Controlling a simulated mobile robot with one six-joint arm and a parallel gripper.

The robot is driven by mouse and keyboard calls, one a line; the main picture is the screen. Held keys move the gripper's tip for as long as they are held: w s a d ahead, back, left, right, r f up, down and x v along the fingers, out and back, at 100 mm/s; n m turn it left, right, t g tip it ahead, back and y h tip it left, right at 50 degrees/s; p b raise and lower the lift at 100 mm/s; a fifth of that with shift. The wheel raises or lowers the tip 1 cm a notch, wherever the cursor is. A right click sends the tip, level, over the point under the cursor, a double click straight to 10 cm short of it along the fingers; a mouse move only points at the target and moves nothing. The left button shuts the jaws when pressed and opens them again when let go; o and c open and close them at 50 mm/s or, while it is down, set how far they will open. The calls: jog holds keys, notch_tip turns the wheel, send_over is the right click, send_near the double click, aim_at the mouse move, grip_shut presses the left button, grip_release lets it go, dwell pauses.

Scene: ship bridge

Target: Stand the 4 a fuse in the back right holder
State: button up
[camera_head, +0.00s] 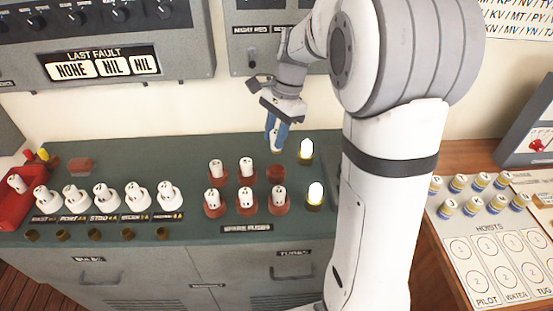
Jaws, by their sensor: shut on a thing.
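My gripper (278,138), with blue fingers, points down over the back right part of the spare fuse group. It is shut on a small pale thing, likely the fuse, mostly hidden by the fingers; its marking cannot be read. Below the fingertips is the back right red holder (276,174), with no white fuse showing in it. A gap shows between the fingers and this holder. The other red holders, such as the back middle one (246,178), carry upright white fuses.
Two lit lamps (306,151) (315,194) stand just right of the holders. A row of white holders (104,199) with fuses runs along the left. A red box (12,208) is at the far left. Wall panels (110,90) rise behind the green counter (150,160).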

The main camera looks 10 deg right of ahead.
notch_tip(320, 180, down, 9)
jog(key=shift+s+d+r, duration=0.1)
jog(key=shift+s, duration=0.05)
jog(key=shift+c, duration=0.4)
jog(key=o, duration=1.1)
jog(key=shift+c, duration=0.2)
jog(key=shift+r, duration=0.15)
jog(key=v, duration=1.1)
jog(key=s+a+n+t+h, duration=0.1)
jog(key=s+n+t, duration=0.1)
jog(key=s+n, duration=0.4)
jog(key=s+a+f+n+t+h, duration=0.1)
jog(key=s+n, duration=0.6)
jog(key=s, duration=0.8)
jog(key=shift+a+f+n+t+h, duration=0.35)
jog(key=shift+t+h, duration=0.15)
jog(key=shift+t, duration=0.1)
